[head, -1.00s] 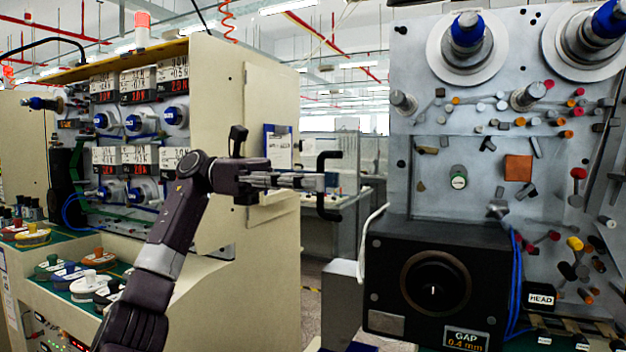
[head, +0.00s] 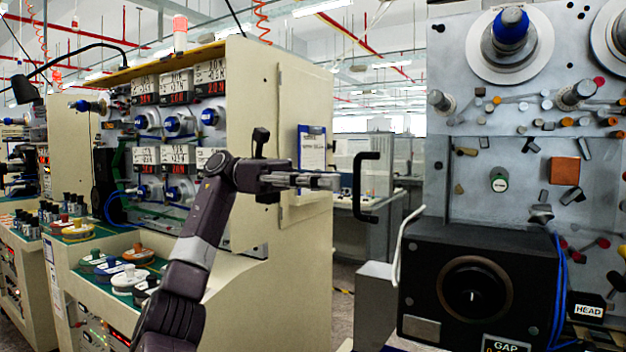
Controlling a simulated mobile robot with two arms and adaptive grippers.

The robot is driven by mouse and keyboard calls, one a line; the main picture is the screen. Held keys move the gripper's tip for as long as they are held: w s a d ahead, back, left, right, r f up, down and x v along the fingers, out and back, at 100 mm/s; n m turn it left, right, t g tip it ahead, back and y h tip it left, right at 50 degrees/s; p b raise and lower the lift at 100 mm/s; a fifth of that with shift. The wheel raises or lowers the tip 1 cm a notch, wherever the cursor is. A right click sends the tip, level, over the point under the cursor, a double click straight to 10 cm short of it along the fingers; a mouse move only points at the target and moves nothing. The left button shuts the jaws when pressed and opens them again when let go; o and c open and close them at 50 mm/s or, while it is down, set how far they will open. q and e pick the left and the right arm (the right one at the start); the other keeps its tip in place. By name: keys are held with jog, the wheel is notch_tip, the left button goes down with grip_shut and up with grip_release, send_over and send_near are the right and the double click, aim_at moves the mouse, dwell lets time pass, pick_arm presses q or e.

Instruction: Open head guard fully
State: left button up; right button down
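A black C-shaped handle (head: 358,190) stands upright near the middle of the head view, left of the grey machine panel. Any guard sheet it belongs to cannot be made out. A small black block labelled HEAD (head: 588,307) sits at the lower right of that panel. My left gripper (head: 331,181) points right, level with the handle's middle. Its fingertips appear left of the handle with a small gap, and it holds nothing visible. The fingers are seen edge-on, so their opening is unclear. My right gripper is not in view.
A black box with a round dial (head: 474,290) and a GAP label juts from the grey panel (head: 480,175). A beige cabinet (head: 300,230) with spools stands behind my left arm. A grey post (head: 376,305) stands below the handle. Open floor shows between cabinet and machine.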

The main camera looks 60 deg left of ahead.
pick_arm(q)
jog(key=shift+v, duration=1.9)
